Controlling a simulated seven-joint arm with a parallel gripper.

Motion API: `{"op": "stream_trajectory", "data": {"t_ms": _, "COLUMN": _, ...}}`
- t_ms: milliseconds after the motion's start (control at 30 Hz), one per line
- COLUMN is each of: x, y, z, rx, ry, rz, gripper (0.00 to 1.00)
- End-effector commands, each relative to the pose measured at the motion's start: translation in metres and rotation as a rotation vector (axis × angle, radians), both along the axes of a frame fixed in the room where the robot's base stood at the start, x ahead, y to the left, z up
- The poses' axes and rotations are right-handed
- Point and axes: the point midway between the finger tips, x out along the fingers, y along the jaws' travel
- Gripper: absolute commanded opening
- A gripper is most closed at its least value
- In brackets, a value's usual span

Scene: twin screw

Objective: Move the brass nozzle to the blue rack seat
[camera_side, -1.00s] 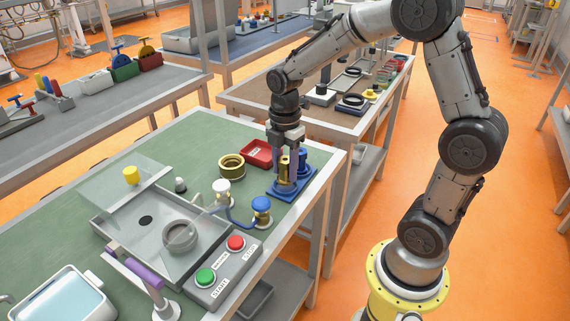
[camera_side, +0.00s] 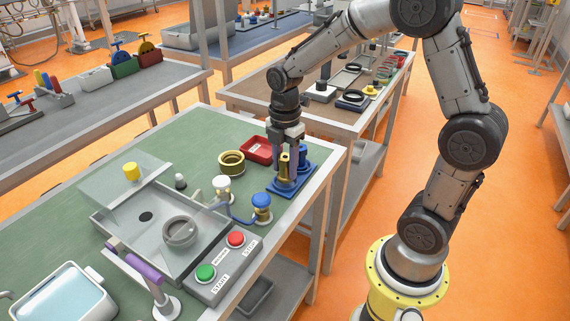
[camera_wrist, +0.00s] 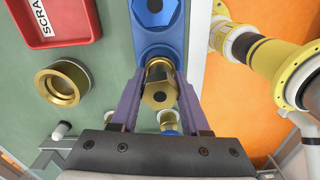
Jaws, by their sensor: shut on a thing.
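The brass nozzle (camera_wrist: 160,86) is between the two purple fingers of my gripper (camera_wrist: 160,98), which are shut on it. In the side view the nozzle (camera_side: 284,164) stands upright between the fingers at the blue rack (camera_side: 292,189). The nozzle is over the rack's near end. Its lower end is hidden, so I cannot tell whether it rests in a seat.
A red scrap tray (camera_side: 257,151) and a brass ring (camera_side: 232,164) lie left of the rack. White (camera_side: 222,187) and blue (camera_side: 261,203) valve knobs stand in front. The table's right edge is close beside the rack. Green tabletop is free farther left.

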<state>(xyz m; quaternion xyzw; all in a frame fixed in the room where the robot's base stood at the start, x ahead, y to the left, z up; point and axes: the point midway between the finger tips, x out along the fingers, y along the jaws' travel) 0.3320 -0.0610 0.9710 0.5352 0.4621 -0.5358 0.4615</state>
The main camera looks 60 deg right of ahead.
Motion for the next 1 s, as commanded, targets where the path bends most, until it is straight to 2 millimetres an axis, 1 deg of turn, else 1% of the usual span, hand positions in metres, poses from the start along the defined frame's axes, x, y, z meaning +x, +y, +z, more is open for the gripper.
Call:
{"op": "stream_trajectory", "data": {"t_ms": 500, "x": 0.000, "y": 0.000, "z": 0.000, "rx": 0.000, "ry": -0.001, "rz": 0.000, "gripper": 0.00}}
{"op": "stream_trajectory", "data": {"t_ms": 1000, "x": 0.000, "y": 0.000, "z": -0.011, "rx": 0.000, "ry": -0.001, "rz": 0.000, "gripper": 0.00}}
